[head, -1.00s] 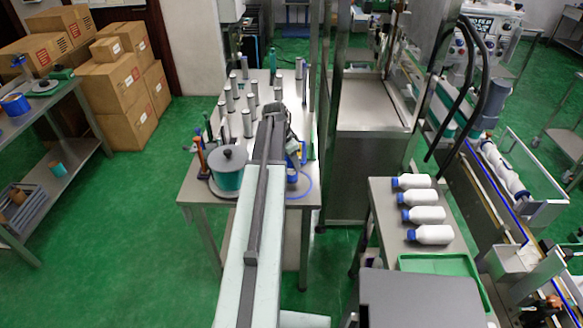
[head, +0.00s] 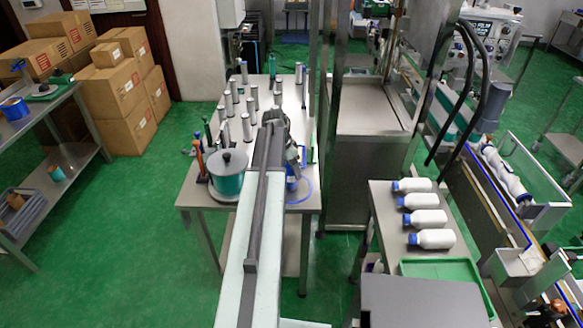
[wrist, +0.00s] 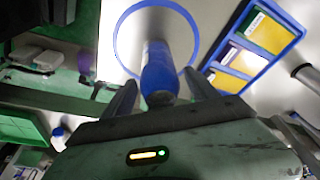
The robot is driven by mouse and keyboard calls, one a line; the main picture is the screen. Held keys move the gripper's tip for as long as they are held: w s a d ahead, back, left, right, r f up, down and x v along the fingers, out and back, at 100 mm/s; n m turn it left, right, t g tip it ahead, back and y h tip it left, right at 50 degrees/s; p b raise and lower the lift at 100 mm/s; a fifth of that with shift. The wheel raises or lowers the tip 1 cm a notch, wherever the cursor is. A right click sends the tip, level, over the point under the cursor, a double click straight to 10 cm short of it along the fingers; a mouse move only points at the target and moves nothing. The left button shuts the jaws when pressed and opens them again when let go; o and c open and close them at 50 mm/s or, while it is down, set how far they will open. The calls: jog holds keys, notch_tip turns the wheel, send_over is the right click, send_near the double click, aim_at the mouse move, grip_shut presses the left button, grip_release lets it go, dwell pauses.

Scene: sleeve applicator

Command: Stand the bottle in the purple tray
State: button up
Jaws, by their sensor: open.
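A blue bottle (wrist: 160,72) with a paler upper part shows in the wrist view. It lies between the two fingers of my gripper (wrist: 161,88), which are apart on either side of it. The bottle appears inside a thin blue ring (wrist: 117,35) on the table. In the head view a small blue piece (head: 292,184) beside my arm may be the same bottle; my arm hides most of that spot. A blue-framed tray (wrist: 222,57) with yellow compartments and pale labels is to the right in the wrist view. I cannot make out a clearly purple tray.
A teal pot (head: 228,183) stands left of my arm, with several silver cylinders (head: 246,127) behind. Several white bottles with blue caps (head: 430,218) lie on a side table at right, by a green tray (head: 440,270). Stacked boxes (head: 122,100) stand far left.

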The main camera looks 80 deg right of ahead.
jog(key=p+v, duration=1)
jog(key=v, duration=0.1)
jog(key=shift+w+r+p, duration=0.15)
jog(key=shift+r+p, duration=0.2)
